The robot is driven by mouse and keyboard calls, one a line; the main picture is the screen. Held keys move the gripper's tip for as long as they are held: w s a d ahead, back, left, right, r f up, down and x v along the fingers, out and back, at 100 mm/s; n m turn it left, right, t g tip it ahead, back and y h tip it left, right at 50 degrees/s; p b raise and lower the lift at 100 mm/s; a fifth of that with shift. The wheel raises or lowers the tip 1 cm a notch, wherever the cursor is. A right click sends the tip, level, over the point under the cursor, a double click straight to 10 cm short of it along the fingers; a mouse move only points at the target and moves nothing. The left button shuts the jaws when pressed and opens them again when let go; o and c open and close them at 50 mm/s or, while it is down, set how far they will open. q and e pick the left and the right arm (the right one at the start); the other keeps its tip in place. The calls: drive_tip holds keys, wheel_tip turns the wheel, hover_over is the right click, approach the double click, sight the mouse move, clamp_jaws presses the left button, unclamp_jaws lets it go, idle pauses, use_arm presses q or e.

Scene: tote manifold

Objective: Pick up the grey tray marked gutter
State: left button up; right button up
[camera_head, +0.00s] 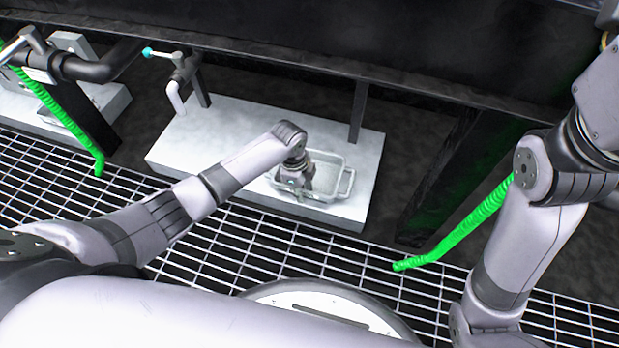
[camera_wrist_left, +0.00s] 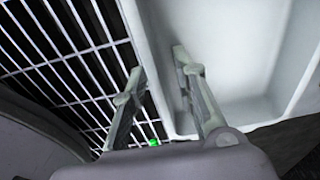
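The grey tray (camera_head: 326,158) sits on a pale slab in the head view, with a loop handle at its right end. No marking can be read on it. My left gripper (camera_head: 297,184) is over the near left part of the tray and covers some of it. In the left wrist view the fingers of my left gripper (camera_wrist_left: 160,72) are apart. The tray's side wall (camera_wrist_left: 152,50) runs between them, one finger outside and one inside. Whether either finger touches the wall is unclear. My right arm shows at the right, but its gripper is out of view.
The pale slab (camera_head: 230,130) has free room left of the tray. A tap with a teal end (camera_head: 148,52) and a dark post (camera_head: 358,110) stand behind it. Green hoses (camera_head: 455,235) hang to both sides. White grating (camera_head: 240,240) lies in front.

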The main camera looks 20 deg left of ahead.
use_arm(q)
drive_tip(key=shift+c, duration=0.2)
clamp_jaws()
idle(0.5)
